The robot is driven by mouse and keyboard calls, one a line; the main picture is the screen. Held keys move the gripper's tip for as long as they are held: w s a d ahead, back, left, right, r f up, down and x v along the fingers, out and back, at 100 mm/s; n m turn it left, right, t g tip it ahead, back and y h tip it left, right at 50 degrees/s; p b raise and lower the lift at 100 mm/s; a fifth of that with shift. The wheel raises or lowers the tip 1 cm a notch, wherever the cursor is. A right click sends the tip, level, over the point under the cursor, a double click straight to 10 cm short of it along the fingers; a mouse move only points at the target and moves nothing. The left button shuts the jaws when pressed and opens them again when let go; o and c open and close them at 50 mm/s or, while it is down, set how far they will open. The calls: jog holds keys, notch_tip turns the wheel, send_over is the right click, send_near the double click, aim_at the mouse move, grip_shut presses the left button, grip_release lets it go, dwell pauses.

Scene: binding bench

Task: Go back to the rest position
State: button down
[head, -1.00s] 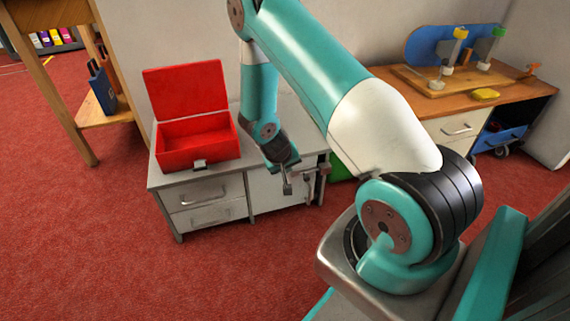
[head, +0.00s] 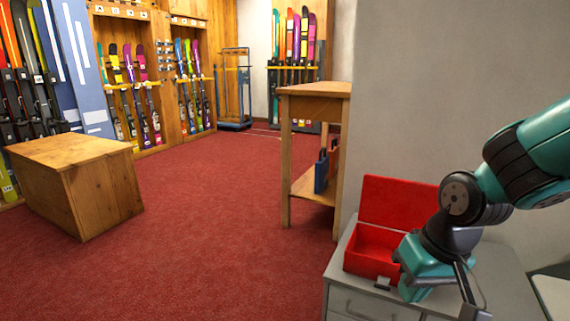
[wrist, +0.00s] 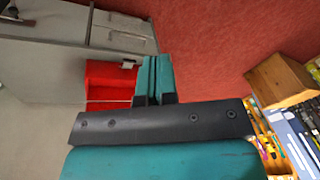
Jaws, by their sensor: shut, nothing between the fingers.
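My gripper (wrist: 154,78) is shut, its two teal fingers pressed together with nothing between them. In the head view my gripper (head: 414,272) is at the lower right, in front of the red box (head: 371,256) and hiding part of its right side. The box stands open on the grey cabinet (head: 345,287), its lid upright at the back. In the wrist view the red box (wrist: 107,84) shows beyond and to the left of the fingers. I cannot tell the exact gap between gripper and box.
A wooden table (head: 313,91) stands beside the wall left of the cabinet. A wooden block bench (head: 90,190) is at the left, with ski racks (head: 150,95) behind. Open red carpet (head: 215,215) lies between them. A blue trolley (head: 234,95) stands at the back.

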jog(key=s+a+r+n+g+y, duration=0.1)
jog(key=s+a+r+n, duration=0.25)
jog(key=s, duration=0.35)
jog(key=s+a+r+n+g+y, duration=0.1)
jog(key=s+a+r+n, duration=0.2)
jog(key=s+r, duration=0.3)
notch_tip(320, 180, up, 36)
jog(key=p, duration=3.8)
jog(key=shift+s+d+r+m, duration=0.2)
jog(key=shift+s+m, duration=0.2)
jog(key=shift+m, duration=0.05)
jog(key=shift+a, duration=0.15)
